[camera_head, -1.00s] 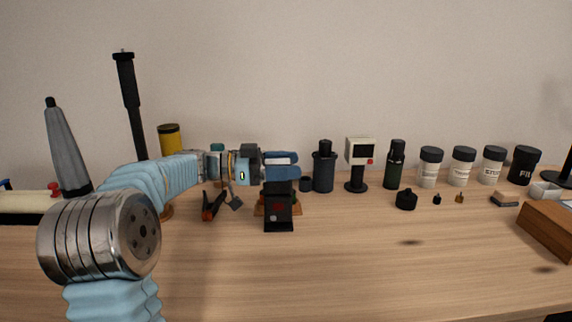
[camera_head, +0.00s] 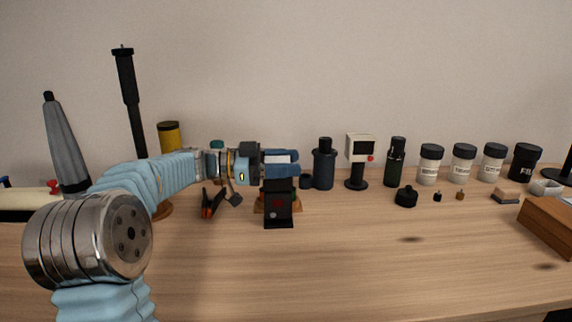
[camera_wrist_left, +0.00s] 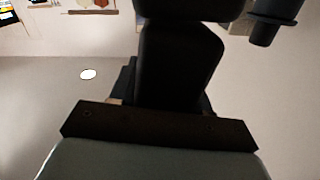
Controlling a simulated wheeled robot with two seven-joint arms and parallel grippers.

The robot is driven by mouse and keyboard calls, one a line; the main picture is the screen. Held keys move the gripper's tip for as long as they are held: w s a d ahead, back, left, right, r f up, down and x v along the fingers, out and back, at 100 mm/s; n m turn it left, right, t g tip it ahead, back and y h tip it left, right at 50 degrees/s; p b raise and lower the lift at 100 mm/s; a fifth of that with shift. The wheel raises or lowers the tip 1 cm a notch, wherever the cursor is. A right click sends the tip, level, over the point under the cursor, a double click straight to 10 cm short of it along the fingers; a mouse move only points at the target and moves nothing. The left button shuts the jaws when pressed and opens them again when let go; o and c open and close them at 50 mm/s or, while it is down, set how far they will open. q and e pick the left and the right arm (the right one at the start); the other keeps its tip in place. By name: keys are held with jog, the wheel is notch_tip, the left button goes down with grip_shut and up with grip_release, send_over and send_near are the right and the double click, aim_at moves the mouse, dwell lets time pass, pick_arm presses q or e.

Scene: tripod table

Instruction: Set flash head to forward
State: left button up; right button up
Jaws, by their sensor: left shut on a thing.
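My left gripper comes in from the left just above the body and is shut on the head. The fingers hide most of the head, so its exact tilt is hard to tell. In the left wrist view a large dark block (camera_wrist_left: 178,65) fills the middle; I cannot tell which part it is. My right gripper is not in view.
A red-and-black clamp (camera_head: 211,203) lies left of the flash. A dark cylinder (camera_head: 323,166) and a white device on a stand (camera_head: 360,149) stand to its right, with bottles and jars beyond. A wooden block (camera_head: 548,223) is at far right. The front table is clear.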

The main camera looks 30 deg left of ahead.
pick_arm(q)
jog(key=m+b, duration=0.1)
jog(key=s+d+m+b, duration=0.1)
jog(key=m, duration=0.1)
jog(key=shift+s+f, duration=0.25)
jog(key=shift+f, duration=0.15)
jog(key=s+f+m+b, duration=0.1)
jog(key=m+b, duration=0.2)
jog(key=d+f+m+b, duration=0.1)
jog(key=m+b, duration=0.2)
jog(key=m, duration=0.1)
jog(key=s+f+m+b, duration=0.1)
jog(key=m+b, duration=0.2)
jog(key=shift+s+d, duration=0.25)
jog(key=shift+s, duration=0.1)
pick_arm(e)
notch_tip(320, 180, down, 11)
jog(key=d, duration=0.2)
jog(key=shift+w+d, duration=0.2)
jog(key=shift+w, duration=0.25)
pick_arm(q)
jog(key=o, duration=0.9)
jog(key=shift+o, duration=0.4)
jog(key=shift+r, duration=0.1)
